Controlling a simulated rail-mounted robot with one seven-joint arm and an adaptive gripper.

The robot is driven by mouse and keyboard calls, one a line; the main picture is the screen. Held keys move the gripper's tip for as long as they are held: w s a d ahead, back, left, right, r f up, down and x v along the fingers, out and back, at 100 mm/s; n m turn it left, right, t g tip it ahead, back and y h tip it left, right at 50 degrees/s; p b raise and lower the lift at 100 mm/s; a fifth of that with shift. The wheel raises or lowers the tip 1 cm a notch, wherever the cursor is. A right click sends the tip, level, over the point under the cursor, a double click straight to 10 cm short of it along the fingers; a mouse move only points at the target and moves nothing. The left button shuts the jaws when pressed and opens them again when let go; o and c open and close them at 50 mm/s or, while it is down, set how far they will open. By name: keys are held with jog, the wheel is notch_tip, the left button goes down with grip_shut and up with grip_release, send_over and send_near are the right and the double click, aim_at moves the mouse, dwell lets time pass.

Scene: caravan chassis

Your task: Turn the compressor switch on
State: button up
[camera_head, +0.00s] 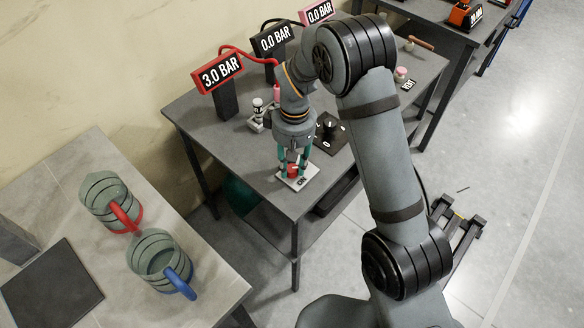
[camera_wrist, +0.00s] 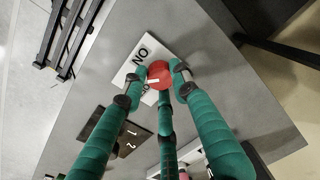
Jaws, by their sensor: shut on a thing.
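The compressor switch is a red knob (camera_wrist: 158,72) on a white plate (camera_head: 301,179) marked "ON", near the front edge of the grey table (camera_head: 190,112). My gripper (camera_head: 293,168) points down over it. In the wrist view, the green fingers of my gripper (camera_wrist: 160,78) are closed around the red knob. The fingers hide part of the knob and part of the plate's lettering, so the knob's setting cannot be told.
A black dial plate (camera_head: 330,133) lies close behind the switch. A red-framed display (camera_head: 218,73) reads 3.0 BAR; a black display (camera_head: 272,39) and a pink display (camera_head: 318,11) read 0.0 BAR. Two jugs (camera_head: 103,198) (camera_head: 157,254) stand on the left table.

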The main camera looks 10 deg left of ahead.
aim_at(294, 168)
jog(key=m+b, duration=0.3)
jog(key=m, duration=0.2)
jog(key=shift+f, duration=0.15)
jog(key=shift+m+b, duration=1.3)
jog(key=shift+m, duration=1)
jog(key=shift+r, duration=0.2)
jog(key=o, duration=1.1)
jog(key=shift+o, duration=0.2)
notch_tip(294, 168, up, 12)
jog(key=shift+d, duration=0.2)
jog(key=f, duration=1.2)
jog(key=shift+a, duration=0.2)
